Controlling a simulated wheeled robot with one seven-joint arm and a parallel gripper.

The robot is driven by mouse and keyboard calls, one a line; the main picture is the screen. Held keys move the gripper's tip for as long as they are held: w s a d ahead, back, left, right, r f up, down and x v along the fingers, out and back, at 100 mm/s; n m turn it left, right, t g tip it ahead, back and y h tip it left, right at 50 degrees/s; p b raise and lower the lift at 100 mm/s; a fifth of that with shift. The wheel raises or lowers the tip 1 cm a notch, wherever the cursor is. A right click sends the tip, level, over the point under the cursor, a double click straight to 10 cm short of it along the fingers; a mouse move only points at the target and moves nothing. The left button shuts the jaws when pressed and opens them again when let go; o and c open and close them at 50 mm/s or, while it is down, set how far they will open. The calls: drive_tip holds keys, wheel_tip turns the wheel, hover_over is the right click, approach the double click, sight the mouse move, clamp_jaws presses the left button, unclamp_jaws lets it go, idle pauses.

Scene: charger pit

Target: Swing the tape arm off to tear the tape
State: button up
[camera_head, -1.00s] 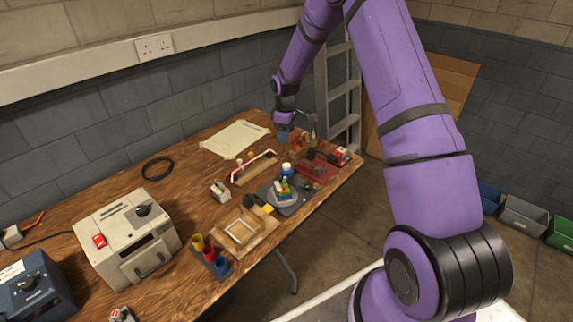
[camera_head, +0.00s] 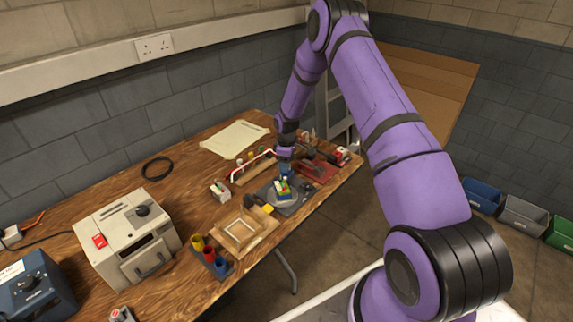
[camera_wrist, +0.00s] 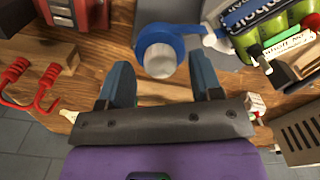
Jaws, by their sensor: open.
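A blue tape roll with a pale round core (camera_wrist: 160,55) is at the upper middle of the wrist view. A blue-and-white piece beside it reaches right, towards the battery pack. The pack (camera_wrist: 275,35) has green cells and a printed white-and-blue label. In the head view, the battery pack (camera_head: 284,188) sits on a round grey disc (camera_head: 283,201) over a dark plate. My gripper (camera_wrist: 160,62) is open, its blue-grey fingers on either side of the roll's lower part; I cannot tell whether they touch it. In the head view my gripper (camera_head: 285,168) hides the roll.
A red tray (camera_head: 318,172) with tools lies right of my gripper, and a rack with a red bar (camera_head: 250,165) lies left. A wooden frame (camera_head: 238,233), cups (camera_head: 209,254) and a beige machine (camera_head: 125,240) stand nearer. The table's left middle is mostly clear.

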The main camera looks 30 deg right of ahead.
drive_tip(key=shift+f, duration=0.45)
drive_tip(key=c, duration=0.9)
drive_tip(key=shift+m, duration=0.3)
drive_tip(key=m, duration=1.1)
drive_tip(key=shift+m, duration=0.3)
